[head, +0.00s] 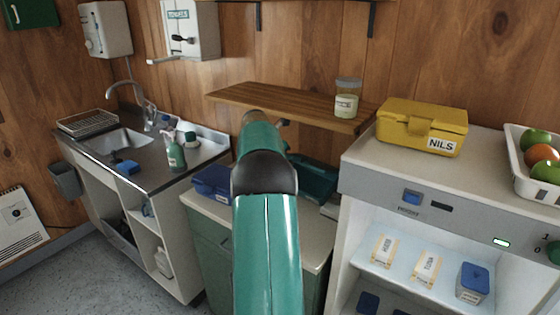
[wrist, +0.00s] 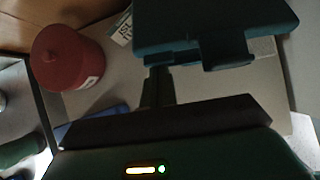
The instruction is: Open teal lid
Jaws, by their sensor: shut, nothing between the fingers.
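A teal box (head: 318,180) stands on the low counter in the head view, partly hidden behind my arm. In the wrist view its teal lid (wrist: 215,22) fills the top, with a latch-like tab (wrist: 228,55) on the near edge. The lid looks shut, but the dark view does not show this surely. My gripper (wrist: 157,76) is shut and empty, its fingertips close to the lid's near edge, left of the tab. I cannot tell if they touch. The head view hides my gripper behind my arm.
A red lidded pot (wrist: 68,55) and a printed card (wrist: 122,28) are left of the teal box. A blue box (head: 213,183) sits left of my arm. A wooden shelf (head: 270,98) with a jar (head: 347,103) hangs above. A white cabinet (head: 362,185) bounds the right.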

